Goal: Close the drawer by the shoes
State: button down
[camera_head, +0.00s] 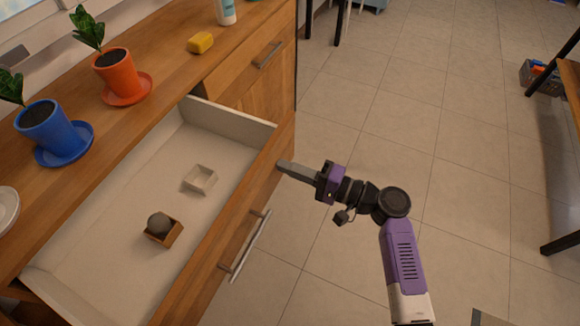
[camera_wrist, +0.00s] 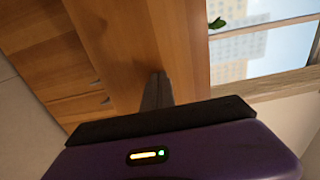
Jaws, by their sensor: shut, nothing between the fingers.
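A wooden drawer (camera_head: 104,240) with a pale inside stands pulled out from the counter in the head view. Its wooden front carries a metal bar handle (camera_head: 245,245). My gripper (camera_head: 281,165) is shut and empty, its fingertips at the outer face of the drawer front near its far end. I cannot tell whether they touch it. In the wrist view the shut fingers (camera_wrist: 157,92) point at a wooden surface. No shoes can be made out in either view.
The drawer holds a small white box (camera_head: 199,180) and a small brown box (camera_head: 164,240) with a round grey thing. On the counter stand a blue pot (camera_head: 48,128), an orange pot (camera_head: 115,72) and a yellow sponge (camera_head: 200,42). Tiled floor (camera_head: 400,110) to the right is largely clear.

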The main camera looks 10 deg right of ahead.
jog(key=b, duration=1.2)
send_over(205, 150)
jog(key=shift+w+f, duration=0.1)
jog(key=shift+f, duration=0.05)
jog(key=shift+w+a, duration=0.3)
jog(key=shift+a, duration=0.1)
jog(key=shift+a+r, duration=0.1)
jog(key=shift+r, duration=0.15)
jog(key=shift+a, duration=0.1)
